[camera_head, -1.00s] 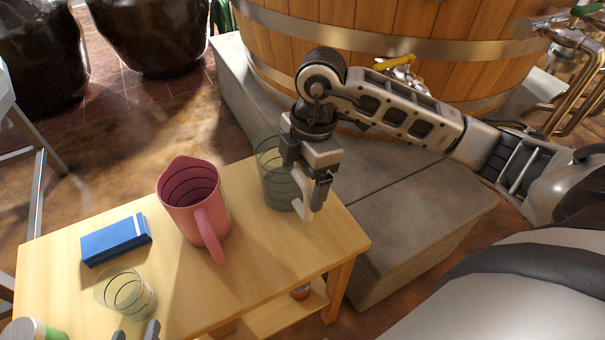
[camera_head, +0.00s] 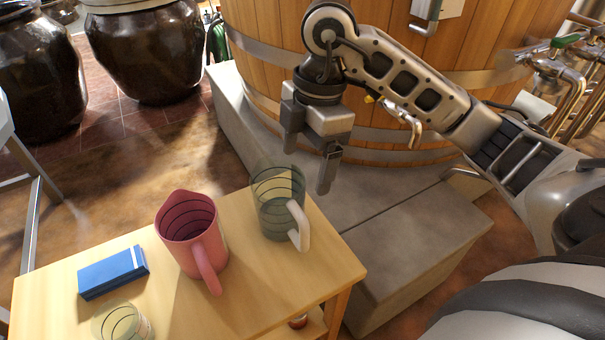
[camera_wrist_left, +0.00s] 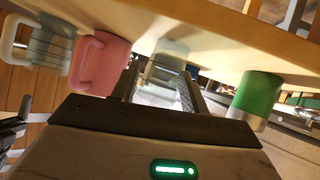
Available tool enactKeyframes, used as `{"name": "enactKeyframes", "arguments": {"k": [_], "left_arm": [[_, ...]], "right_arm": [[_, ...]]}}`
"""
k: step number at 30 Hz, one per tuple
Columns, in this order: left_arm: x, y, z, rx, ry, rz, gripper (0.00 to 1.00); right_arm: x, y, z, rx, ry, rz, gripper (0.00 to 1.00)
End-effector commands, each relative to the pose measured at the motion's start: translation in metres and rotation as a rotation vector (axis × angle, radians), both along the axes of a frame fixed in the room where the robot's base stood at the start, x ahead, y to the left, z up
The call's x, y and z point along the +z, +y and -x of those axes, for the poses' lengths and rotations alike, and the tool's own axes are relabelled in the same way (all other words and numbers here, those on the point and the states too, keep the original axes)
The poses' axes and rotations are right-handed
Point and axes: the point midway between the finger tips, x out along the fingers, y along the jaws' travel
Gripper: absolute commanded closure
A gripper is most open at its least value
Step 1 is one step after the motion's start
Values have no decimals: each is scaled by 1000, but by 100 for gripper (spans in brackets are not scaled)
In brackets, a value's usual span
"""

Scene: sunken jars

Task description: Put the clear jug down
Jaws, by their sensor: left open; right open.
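The clear jug (camera_head: 275,200), greenish and see-through with dark rings and a pale handle, stands upright on the wooden table (camera_head: 255,275) near its far right corner. It also shows at the left of the left wrist view (camera_wrist_left: 48,48). My right gripper (camera_head: 309,168) is open and empty, above the jug and slightly to its right, apart from it. My left gripper (camera_wrist_left: 160,90) shows in the left wrist view, open, with a clear glass (camera_wrist_left: 168,58) showing between and beyond its fingers. I cannot tell whether the fingers touch that glass.
A pink jug (camera_head: 190,238) stands left of the clear jug. A blue box (camera_head: 113,271) and the clear glass (camera_head: 122,322) are farther left on the table. A green container (camera_wrist_left: 258,95) shows in the left wrist view. A stone ledge (camera_head: 410,235) and wooden vat (camera_head: 300,70) lie behind.

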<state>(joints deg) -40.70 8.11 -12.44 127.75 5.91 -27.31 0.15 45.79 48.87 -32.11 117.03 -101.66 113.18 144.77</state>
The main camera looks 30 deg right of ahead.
Motion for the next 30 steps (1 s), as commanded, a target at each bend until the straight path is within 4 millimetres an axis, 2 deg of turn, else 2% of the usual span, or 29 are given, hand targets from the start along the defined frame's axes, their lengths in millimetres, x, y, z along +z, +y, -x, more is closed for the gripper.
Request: {"name": "enactKeyframes", "arguments": {"k": [2, 5, 8, 9, 11, 12, 13, 15, 16, 18, 19, 20, 22, 23, 24, 27, 30], "left_arm": [[1, 0, -1, 1, -3, 0, 56], [2, 0, -2, 2, -5, 1, 56], [2, 0, -2, 2, -5, 2, 56], [2, 0, -2, 2, -5, 2, 56], [2, 0, -2, 3, -5, 1, 56], [2, 0, -2, 4, -5, 2, 56], [2, 0, -2, 4, -5, 2, 56], [2, 0, -2, 4, -6, 2, 56], [2, 0, -2, 4, -6, 2, 56], [3, 0, -2, 4, -6, 2, 56], [3, 0, -2, 4, -6, 2, 56], [3, 0, -2, 4, -6, 2, 56], [3, 0, -2, 4, -6, 2, 56], [3, 0, -2, 4, -7, 3, 56], [3, 0, -2, 4, -7, 3, 56], [3, 0, -2, 4, -7, 3, 56], [3, 0, -2, 4, -7, 3, 56]], "right_arm": [[2, 5, 2, 22, 5, -22, 15], [-8, 35, 12, 150, 24, -161, 15], [-18, 100, 39, 379, 29, -497, 15], [-13, 129, 53, 464, 8, -684, 15], [4, 168, 71, 540, -61, -986, 15], [20, 187, 79, 546, -130, -1183, 15], [33, 197, 81, 524, -195, -1321, 15], [61, 206, 74, 391, -371, -1593, 15], [70, 205, 67, 301, -452, -1682, 15], [78, 191, 44, 27, -639, -1806, 15], [75, 182, 33, -110, -711, -1820, 15], [67, 172, 22, -253, -774, -1810, 15], [32, 145, 2, -587, -869, -1698, 15], [10, 134, -2, -720, -884, -1620, 15], [-21, 121, -3, -875, -878, -1498, 15], [-96, 102, 16, -1117, -781, -1203, 15], [-145, 98, 44, -1209, -657, -1005, 15]]}}
